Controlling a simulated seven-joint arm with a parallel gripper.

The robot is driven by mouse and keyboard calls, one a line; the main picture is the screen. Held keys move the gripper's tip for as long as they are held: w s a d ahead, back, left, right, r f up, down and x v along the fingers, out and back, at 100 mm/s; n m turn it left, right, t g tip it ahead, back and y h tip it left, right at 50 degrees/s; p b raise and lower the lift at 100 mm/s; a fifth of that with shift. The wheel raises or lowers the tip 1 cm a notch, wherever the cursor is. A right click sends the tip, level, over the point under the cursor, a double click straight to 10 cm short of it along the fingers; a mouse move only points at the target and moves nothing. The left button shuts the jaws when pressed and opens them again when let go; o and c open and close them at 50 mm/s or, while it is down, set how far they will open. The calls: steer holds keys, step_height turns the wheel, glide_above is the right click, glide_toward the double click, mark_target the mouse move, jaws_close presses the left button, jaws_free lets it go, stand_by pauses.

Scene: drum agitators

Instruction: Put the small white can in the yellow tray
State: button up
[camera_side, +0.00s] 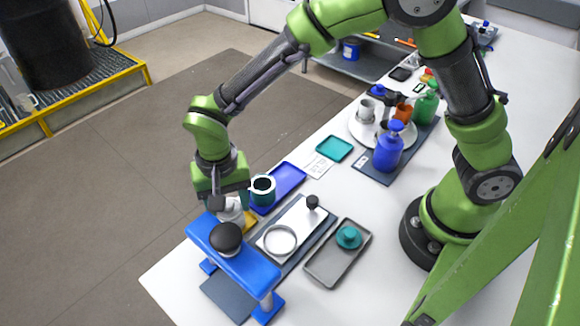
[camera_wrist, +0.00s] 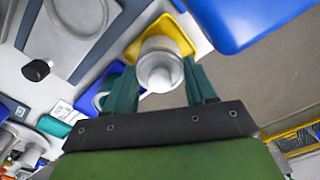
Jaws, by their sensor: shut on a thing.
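The small white can (camera_side: 231,212) is between the fingers of my gripper (camera_side: 226,200), which is shut on it and points down. In the wrist view the can (camera_wrist: 160,67) sits between the two dark green fingers (camera_wrist: 162,78). The yellow tray (camera_side: 250,222) is partly hidden behind the can and the blue stand. In the wrist view the yellow tray (camera_wrist: 180,34) shows around the far side of the can, so the can overlaps it. I cannot tell whether the can touches the tray floor.
A blue stand with a black knob (camera_side: 227,237) is close in front of my gripper. A teal-and-white mug (camera_side: 263,189) and a blue tray (camera_side: 289,180) are just right. A plate with a ring (camera_side: 279,241) and a grey tray (camera_side: 338,253) lie further right.

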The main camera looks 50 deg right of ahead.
steer(key=shift+f, duration=0.2)
stand_by(0.5)
steer(key=o, duration=1.1)
steer(key=o, duration=0.3)
steer(key=shift+r, duration=0.2)
steer(key=shift+r, duration=3.55)
